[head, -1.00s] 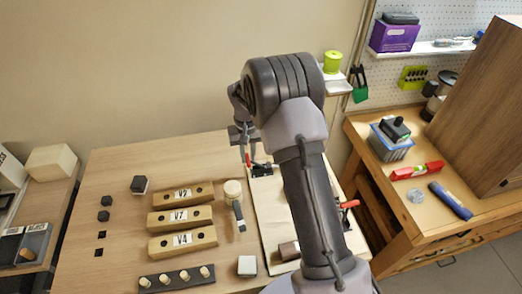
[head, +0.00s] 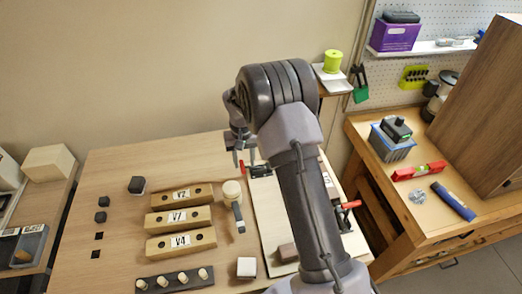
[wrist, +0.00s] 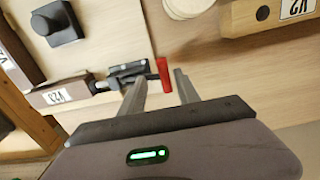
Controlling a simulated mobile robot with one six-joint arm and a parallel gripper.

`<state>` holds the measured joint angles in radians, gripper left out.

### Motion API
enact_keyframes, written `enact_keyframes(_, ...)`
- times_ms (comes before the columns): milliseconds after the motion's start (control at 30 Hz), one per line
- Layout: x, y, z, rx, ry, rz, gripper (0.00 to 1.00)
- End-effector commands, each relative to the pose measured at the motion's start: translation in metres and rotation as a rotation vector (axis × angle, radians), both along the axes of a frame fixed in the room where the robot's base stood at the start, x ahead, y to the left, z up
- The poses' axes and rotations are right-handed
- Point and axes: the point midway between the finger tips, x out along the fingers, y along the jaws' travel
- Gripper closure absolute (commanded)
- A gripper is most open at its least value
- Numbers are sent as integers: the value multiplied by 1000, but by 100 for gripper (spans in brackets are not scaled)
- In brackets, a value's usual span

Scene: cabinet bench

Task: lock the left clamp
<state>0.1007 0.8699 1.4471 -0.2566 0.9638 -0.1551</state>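The left clamp (head: 260,171) is a small dark toggle clamp with a red handle (head: 242,168), at the back edge of the pale board. In the wrist view its dark metal body (wrist: 127,71) lies just beyond my fingers, and the red handle (wrist: 163,75) stands in the gap between them. My gripper (head: 243,158) is open and points down beside the clamp; it also shows open in the wrist view (wrist: 160,82). I cannot tell whether a finger touches the handle. My arm hides part of the board.
A second red-handled clamp (head: 347,205) is right of my arm. Wooden blocks marked V2 (head: 182,196), V7 and V4 stand on the bench to the left. A brown block marked V23 (wrist: 53,96) adjoins the clamp in the wrist view.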

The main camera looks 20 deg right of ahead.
Motion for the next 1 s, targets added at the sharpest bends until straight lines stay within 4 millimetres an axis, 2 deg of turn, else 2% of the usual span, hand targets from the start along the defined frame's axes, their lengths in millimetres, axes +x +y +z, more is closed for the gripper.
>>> enact_keyframes(233, 0, 0, 5, 0, -1, 1, 61)
enact_keyframes(800, 1, 1, 69, 1, -2, 1, 61)
enact_keyframes(1000, 0, 1, 71, 1, -1, 1, 61)
